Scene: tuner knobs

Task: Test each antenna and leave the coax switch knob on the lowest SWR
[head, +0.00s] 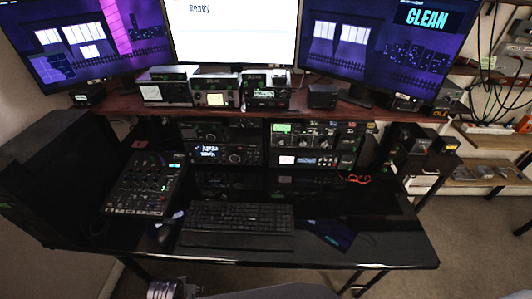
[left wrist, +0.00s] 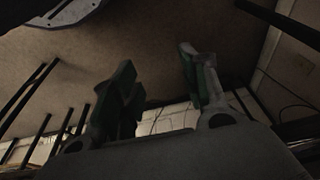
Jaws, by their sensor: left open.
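Small dark radio-type units stand on the shelf: a left one (head: 164,92), a middle one with a pale meter face (head: 216,92) and a right one with a greenish display (head: 264,92). Larger panels with knobs and lit displays sit below the shelf, at left (head: 222,146) and right (head: 314,146). I cannot tell which knob is the coax switch or where it points; the meter readings are too small. My left gripper (left wrist: 158,72) is open and empty in the left wrist view, with dim floor and thin legs beyond it. My right gripper is not in view.
A glossy black desk (head: 385,235) holds a keyboard (head: 240,218), a mixer (head: 145,185) and a mouse (head: 165,233). Above the shelf (head: 120,107), the middle monitor (head: 232,40) shows small blurred text and the right monitor (head: 385,50) reads CLEAN. The desk's front right is mostly clear.

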